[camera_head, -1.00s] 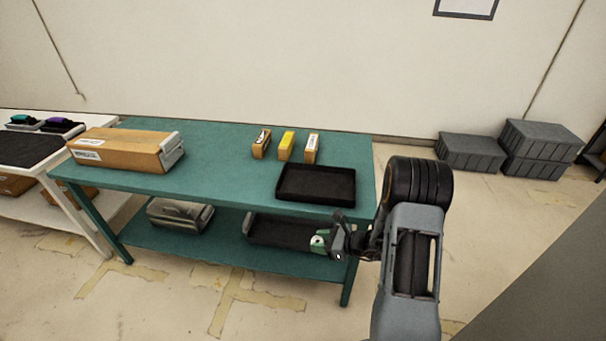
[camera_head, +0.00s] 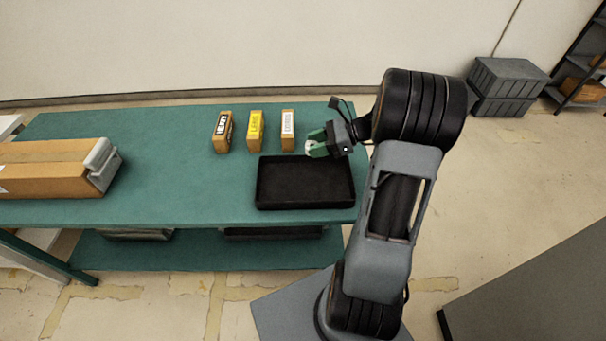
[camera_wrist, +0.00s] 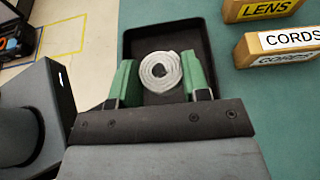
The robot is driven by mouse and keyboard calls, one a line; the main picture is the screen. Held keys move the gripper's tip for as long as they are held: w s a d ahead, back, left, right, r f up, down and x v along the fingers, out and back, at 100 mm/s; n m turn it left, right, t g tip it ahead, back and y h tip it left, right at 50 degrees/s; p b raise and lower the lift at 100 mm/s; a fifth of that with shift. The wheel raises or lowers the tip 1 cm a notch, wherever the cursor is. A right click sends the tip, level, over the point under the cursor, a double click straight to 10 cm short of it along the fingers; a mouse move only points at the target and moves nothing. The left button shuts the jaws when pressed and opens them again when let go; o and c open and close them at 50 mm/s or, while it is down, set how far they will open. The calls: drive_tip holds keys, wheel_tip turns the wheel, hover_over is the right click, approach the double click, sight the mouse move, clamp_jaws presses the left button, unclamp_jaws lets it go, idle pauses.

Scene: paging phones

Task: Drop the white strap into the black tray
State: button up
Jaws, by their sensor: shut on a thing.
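The white strap (camera_wrist: 160,72) is a rolled coil held between the green fingertips of my gripper (camera_wrist: 158,80) in the wrist view. In the head view my gripper (camera_head: 316,145) is above the table, at the far right edge of the black tray; only a sliver of the strap shows there. The black tray (camera_head: 304,202) lies flat on the green table near its front right corner and looks empty. In the wrist view the tray (camera_wrist: 190,33) shows behind and below the strap, which partly hides it.
Three small labelled boxes stand behind the tray: one dark-labelled (camera_head: 222,132), one yellow-labelled (camera_head: 255,131) and one white-labelled (camera_head: 288,130), close to my gripper. A long cardboard box (camera_head: 50,167) lies at the left. The green table (camera_head: 180,180) is clear between.

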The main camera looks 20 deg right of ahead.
wheel_tip(320, 180, down, 6)
drive_tip(key=b, duration=0.5)
drive_tip(key=shift+a+r, duration=0.1)
drive_tip(key=shift+r, duration=0.15)
drive_tip(key=o, duration=1)
drive_tip(key=v, duration=1.3)
drive_tip(key=shift+s+d+r, duration=0.1)
drive_tip(key=shift+s+d, duration=0.05)
drive_tip(key=shift+d, duration=0.2)
